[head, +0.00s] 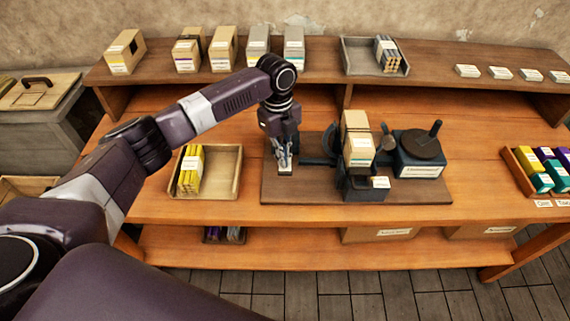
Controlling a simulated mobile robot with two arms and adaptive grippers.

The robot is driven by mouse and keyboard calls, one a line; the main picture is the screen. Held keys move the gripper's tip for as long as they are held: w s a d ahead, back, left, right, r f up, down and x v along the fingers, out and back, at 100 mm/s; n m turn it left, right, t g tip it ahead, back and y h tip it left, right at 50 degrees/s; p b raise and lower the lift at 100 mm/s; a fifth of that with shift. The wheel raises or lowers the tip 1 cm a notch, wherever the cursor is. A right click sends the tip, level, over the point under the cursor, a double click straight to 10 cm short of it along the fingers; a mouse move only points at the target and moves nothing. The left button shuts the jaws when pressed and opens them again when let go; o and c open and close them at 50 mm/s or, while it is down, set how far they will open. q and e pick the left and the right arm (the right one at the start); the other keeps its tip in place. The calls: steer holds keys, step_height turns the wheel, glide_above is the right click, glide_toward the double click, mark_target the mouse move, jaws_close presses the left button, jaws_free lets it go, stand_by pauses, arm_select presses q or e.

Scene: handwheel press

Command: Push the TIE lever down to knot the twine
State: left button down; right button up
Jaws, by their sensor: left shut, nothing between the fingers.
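My left gripper (284,162) is shut and empty. It points down over the left part of the dark base board (410,192) on the bench. A small pale label shows right at its fingertips. The TIE lever cannot be made out; it may be hidden behind or under the gripper, and I cannot tell whether the fingers touch it. The dark press (359,185) stands to the right of the gripper, with tan boxes (357,130) stacked upright on it. A dark handwheel arc (328,143) shows between gripper and press. No twine can be made out. My right gripper is not in view.
A dark round-topped unit with a crank (420,147) stands right of the press. A wooden tray (226,172) with yellow bundles lies left of the board. A tray of coloured boxes (525,170) is at the far right. The raised back shelf (320,60) holds several boxes and a grey tray.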

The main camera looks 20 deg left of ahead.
arm_select(q)
step_height(320, 180, down, 2)
steer(key=shift+f+b, duration=0.25)
steer(key=shift+b, duration=0.05)
steer(key=shift+s, duration=0.1)
steer(key=shift+w+a+r, duration=0.25)
steer(key=shift+w+a, duration=0.1)
steer(key=shift+a, duration=0.1)
steer(key=shift+w+a+r, duration=0.25)
steer(key=shift+w+a, duration=0.05)
steer(key=shift+a, duration=0.15)
steer(key=shift+w+a, duration=0.2)
steer(key=shift+a, duration=0.25)
step_height(320, 180, up, 12)
steer(key=shift+w+a, duration=0.35)
steer(key=shift+a, duration=0.1)
